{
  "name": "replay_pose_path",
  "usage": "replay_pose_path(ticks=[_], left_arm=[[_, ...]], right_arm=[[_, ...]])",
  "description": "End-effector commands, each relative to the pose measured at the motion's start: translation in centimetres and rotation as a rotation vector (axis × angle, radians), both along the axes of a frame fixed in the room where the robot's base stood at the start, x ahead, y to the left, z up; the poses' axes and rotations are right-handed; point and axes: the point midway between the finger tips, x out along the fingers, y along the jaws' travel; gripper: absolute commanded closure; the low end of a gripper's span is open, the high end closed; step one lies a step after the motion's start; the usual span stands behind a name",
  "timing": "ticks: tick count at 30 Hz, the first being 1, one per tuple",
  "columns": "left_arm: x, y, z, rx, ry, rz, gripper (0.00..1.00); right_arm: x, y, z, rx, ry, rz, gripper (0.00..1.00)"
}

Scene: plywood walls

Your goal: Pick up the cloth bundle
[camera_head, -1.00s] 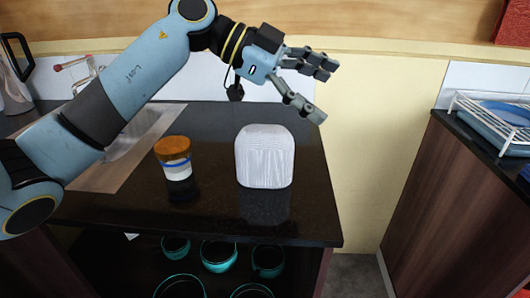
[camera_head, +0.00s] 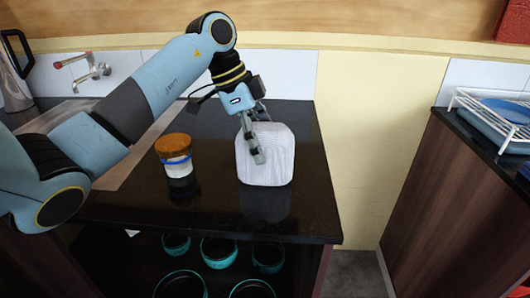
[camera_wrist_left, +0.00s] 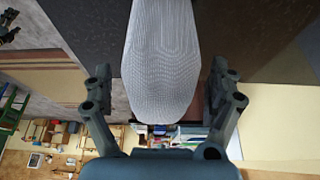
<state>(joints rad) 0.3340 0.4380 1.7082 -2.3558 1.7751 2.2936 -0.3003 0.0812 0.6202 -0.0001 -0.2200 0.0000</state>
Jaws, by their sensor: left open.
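The cloth bundle (camera_head: 271,160) is a white, ribbed, rounded block standing on the dark counter (camera_head: 225,215). My left gripper (camera_head: 258,140) reaches down onto it from above. One finger shows in front of the bundle's left side and the other is partly hidden behind its top. In the left wrist view the bundle (camera_wrist_left: 163,60) lies between the two spread fingers, with gaps on both sides. The left gripper is open. My right gripper does not show.
A jar with an orange-brown lid (camera_head: 174,152) stands on the counter left of the bundle. A sink and tap (camera_head: 88,70) lie at the back left. Several teal bowls (camera_head: 219,250) sit on the shelf below. A dish rack (camera_head: 495,112) stands on the right-hand cabinet.

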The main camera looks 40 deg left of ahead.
Motion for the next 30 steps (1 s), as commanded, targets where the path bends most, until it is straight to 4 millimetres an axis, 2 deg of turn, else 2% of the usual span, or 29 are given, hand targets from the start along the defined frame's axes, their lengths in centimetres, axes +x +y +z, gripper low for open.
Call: replay_pose_path(ticks=[5, 12, 26, 29, 30], left_arm=[[0.4, -0.7, -1.8, -0.002, 0.0, -0.002, 0.1], [0.5, -0.7, -2.0, 0.0, -0.001, -0.002, 0.1], [0.5, -0.7, -2.0, 0.0, -0.001, -0.002, 0.7], [0.5, -0.7, -2.0, 0.0, -0.001, -0.002, 0.7], [0.5, -0.7, -1.9, -0.001, -0.002, -0.001, 0.76]], right_arm=[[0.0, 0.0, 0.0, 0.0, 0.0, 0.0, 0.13], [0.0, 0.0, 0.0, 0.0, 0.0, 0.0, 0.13], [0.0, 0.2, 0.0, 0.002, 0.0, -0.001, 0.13], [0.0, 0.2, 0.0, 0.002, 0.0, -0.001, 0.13], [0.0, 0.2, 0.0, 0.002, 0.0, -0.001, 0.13]])
